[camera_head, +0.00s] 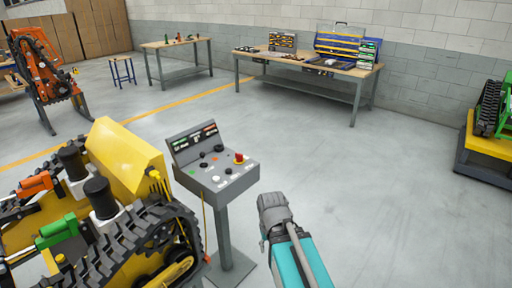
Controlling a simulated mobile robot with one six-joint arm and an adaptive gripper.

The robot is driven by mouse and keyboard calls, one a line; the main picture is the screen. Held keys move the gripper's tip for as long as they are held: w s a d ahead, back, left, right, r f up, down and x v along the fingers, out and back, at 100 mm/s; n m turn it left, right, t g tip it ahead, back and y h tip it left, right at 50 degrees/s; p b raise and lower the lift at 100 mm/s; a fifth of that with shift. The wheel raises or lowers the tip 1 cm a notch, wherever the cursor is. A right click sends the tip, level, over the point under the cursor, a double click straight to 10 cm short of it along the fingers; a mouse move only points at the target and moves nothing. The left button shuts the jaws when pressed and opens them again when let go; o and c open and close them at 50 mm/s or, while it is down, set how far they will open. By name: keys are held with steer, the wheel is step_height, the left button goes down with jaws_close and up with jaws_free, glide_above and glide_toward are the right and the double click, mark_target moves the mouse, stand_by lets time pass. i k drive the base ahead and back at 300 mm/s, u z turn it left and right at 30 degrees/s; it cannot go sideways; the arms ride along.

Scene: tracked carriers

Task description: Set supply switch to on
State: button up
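A grey control console (222,184) stands on a post in the middle of the view. Its sloped top carries several small black knobs (228,170), a red mushroom button (239,159) on a yellow base, and pale buttons. Its upright back panel (194,142) has dark displays with green, white and red marks. The labels are too small to read, so I cannot tell which control is the supply switch or how it is set. My teal and grey arm is right of the console, apart from it in the picture. My gripper's fingers do not show.
A yellow tracked carrier (124,150) stands close on the console's left. A workbench (345,71) with tool cases and a smaller table (176,44) stand at the back. A green tracked machine (489,108) is at the right edge. Floor right of the console is clear.

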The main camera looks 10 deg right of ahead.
mark_target(239, 157)
steer(key=z, duration=0.15)
steer(key=i, duration=0.9)
steer(key=u, duration=0.2)
